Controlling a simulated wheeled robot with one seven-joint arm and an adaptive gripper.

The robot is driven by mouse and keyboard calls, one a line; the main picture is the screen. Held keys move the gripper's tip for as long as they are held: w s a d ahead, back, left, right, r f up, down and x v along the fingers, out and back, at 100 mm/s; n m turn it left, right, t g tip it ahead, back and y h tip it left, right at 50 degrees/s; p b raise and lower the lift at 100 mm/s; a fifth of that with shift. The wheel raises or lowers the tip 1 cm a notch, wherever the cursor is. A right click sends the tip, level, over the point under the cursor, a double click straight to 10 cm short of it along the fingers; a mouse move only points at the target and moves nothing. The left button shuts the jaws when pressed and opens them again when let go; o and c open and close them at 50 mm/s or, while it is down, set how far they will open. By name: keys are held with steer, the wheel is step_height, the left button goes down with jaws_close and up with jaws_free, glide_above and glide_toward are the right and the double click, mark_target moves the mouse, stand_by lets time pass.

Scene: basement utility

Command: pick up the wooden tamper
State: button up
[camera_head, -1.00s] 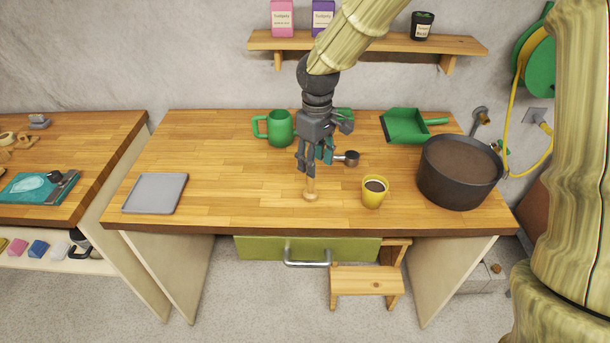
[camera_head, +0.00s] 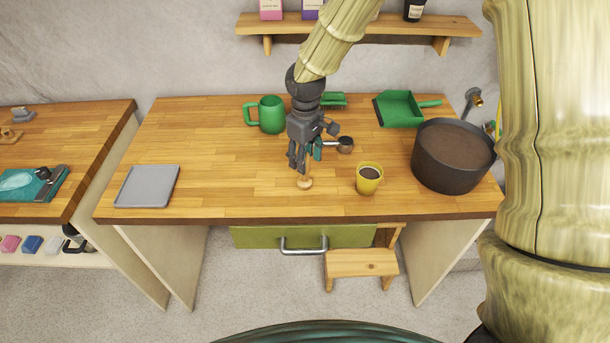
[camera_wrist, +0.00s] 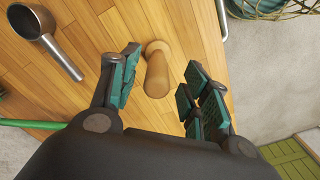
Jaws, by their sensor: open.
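The wooden tamper (camera_head: 305,182) stands upright on the wooden worktop, near its front edge. In the wrist view the tamper (camera_wrist: 157,75) shows its round base and its handle, which points toward the camera. My gripper (camera_head: 300,167) is over the tamper, pointing down. In the wrist view my gripper (camera_wrist: 155,92) is open, with one teal-padded finger to the left of the tamper and the others to its right. Gaps show on both sides of the handle, and I see no contact. In the head view the fingers partly hide the upper handle.
A green mug (camera_head: 267,114) and dustpan (camera_head: 401,109) are behind. A grey tray (camera_head: 147,187) lies left; the worktop between is clear.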

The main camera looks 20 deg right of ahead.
steer(key=f, duration=0.1)
steer(key=f+p, duration=0.1)
steer(key=shift+w+f, duration=0.25)
steer(key=shift+f, duration=0.05)
steer(key=shift+f+p, duration=0.4)
steer(key=shift+f, duration=0.6)
jaws_close()
